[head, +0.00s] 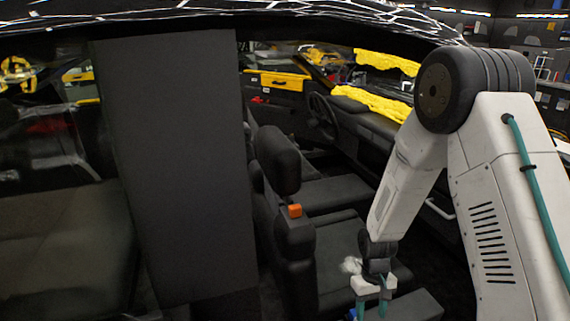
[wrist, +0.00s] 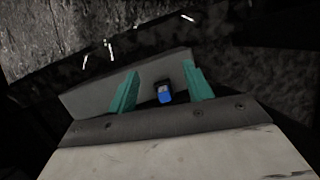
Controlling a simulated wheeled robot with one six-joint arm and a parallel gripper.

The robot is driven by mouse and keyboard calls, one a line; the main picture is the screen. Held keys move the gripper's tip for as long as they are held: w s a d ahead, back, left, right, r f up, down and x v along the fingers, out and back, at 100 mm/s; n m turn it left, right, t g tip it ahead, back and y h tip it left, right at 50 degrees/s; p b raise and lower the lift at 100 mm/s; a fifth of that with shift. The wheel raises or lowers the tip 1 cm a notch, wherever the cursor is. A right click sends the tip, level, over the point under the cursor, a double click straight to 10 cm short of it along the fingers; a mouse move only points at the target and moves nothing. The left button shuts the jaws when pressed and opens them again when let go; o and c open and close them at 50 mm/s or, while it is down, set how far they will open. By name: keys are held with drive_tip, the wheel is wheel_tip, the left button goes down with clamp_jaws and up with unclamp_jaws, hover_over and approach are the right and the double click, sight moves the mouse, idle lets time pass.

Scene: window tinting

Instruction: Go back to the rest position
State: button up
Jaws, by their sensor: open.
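My gripper (head: 371,308) hangs low at the right of the head view, in front of the car's front seat (head: 335,250). In the wrist view, my gripper (wrist: 161,68) shows two teal fingers spread apart, with nothing clamped between them. A bit of blue also shows beside the fingers at the bottom edge of the head view.
A dark pillar (head: 180,165) stands left of the seat. An orange piece (head: 295,211) sits on the seat's side. A small white crumpled thing (head: 350,265) is near my wrist. Yellow cloths (head: 375,104) lie by the windshield. The dark roof edge runs overhead.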

drive_tip(key=s+d+r+t, duration=0.1)
drive_tip(key=s+r, duration=0.6)
drive_tip(key=r, duration=0.5)
drive_tip(key=s+r+m+t, duration=0.1)
drive_tip(key=s+r+t, duration=0.1)
drive_tip(key=s+r, duration=0.5)
drive_tip(key=s+d+r+m+t, duration=0.1)
drive_tip(key=s+r, duration=0.7)
drive_tip(key=r, duration=1.1)
drive_tip(key=shift+d+r+t, duration=0.15)
drive_tip(key=shift+d+t, duration=0.15)
